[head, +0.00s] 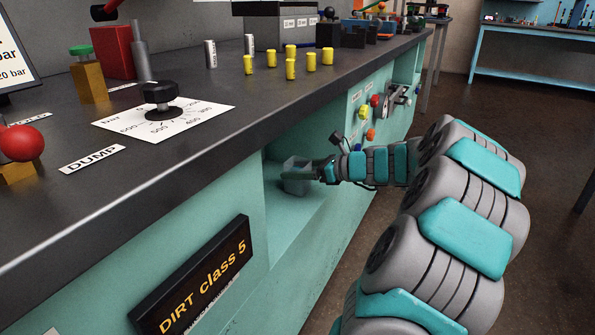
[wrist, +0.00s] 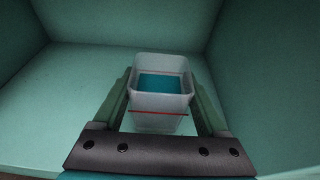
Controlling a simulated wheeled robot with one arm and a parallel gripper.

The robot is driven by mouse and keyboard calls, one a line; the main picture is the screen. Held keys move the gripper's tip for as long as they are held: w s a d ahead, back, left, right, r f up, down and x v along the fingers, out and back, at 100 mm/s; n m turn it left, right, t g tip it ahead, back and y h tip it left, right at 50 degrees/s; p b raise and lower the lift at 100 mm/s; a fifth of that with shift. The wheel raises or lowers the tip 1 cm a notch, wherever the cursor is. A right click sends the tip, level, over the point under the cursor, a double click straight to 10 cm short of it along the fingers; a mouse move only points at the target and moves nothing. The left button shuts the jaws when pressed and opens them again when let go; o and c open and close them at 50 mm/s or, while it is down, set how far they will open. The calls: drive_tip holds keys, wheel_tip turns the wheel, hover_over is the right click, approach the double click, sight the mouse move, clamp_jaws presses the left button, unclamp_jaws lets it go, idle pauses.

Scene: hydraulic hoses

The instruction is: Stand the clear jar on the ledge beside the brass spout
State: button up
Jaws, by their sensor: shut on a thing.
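My gripper (head: 326,169) reaches into an open teal recess in the front of the bench. In the wrist view its two fingers (wrist: 163,104) are shut on the clear jar (wrist: 160,122), one on each side. The jar is square, translucent and upright, with a red line across its near wall; its open top shows teal inside. In the head view the jar (head: 295,180) shows as a small grey shape at the fingertips, low in the recess. I cannot tell whether its base touches the recess floor (head: 288,210). I cannot make out the brass spout or the ledge for certain.
Teal walls (wrist: 268,70) enclose the jar on the sides and back. The dark bench top (head: 215,110) overhangs the recess. On it stand several yellow cylinders (head: 290,68), a black knob (head: 161,95) on a dial card and a red ball (head: 22,143). Valves (head: 375,101) sit right of the recess.

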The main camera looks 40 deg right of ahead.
drive_tip(key=shift+f, duration=0.1)
drive_tip(key=o, duration=1.3)
drive_tip(key=p+v, duration=0.1)
drive_tip(key=v, duration=1.1)
drive_tip(key=shift+p, duration=0.35)
drive_tip(key=shift+d, duration=0.1)
